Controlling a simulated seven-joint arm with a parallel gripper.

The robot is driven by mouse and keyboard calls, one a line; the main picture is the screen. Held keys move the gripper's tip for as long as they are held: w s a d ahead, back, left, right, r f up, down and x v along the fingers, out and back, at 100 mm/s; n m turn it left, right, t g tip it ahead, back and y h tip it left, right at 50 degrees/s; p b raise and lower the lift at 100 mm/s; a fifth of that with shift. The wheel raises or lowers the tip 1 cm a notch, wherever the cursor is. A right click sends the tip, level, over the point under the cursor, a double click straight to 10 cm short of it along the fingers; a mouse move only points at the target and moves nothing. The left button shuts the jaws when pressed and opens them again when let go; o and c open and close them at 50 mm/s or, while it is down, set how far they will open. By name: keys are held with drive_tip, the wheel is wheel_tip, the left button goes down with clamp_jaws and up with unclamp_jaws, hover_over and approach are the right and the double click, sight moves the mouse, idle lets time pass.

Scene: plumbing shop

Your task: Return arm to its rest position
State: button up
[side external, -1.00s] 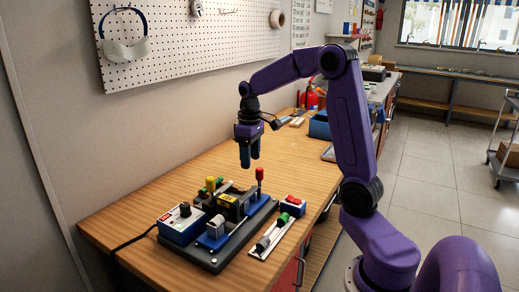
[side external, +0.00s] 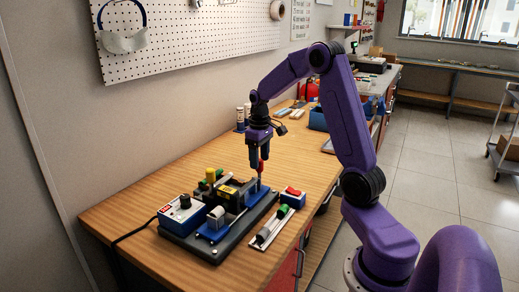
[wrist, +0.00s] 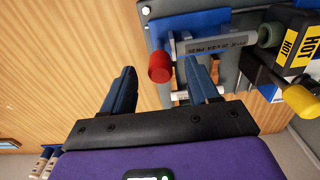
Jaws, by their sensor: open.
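My gripper (side external: 259,168) is low over the back end of the fixture on the bench, fingers pointing down. In the wrist view my gripper (wrist: 160,68) has its two blue fingers spread apart, with nothing clamped. A red-capped handle (wrist: 160,67) appears between the fingertips there. In the side view the red handle (side external: 262,166) is right beside the fingertips; I cannot tell whether they touch. The dark fixture base (side external: 207,251) carries blue clamps and a block marked HOT (wrist: 289,42).
A blue control box (side external: 180,216) sits at the fixture's left. A small blue box with a red top (side external: 292,197) and a rack with tubes (side external: 268,234) lie to its right. White bottles (side external: 243,115) stand behind my gripper. The bench (side external: 150,193) has clear wood at left.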

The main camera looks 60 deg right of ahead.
drive_tip(key=shift+f, duration=1.55)
drive_tip(key=c, duration=0.9)
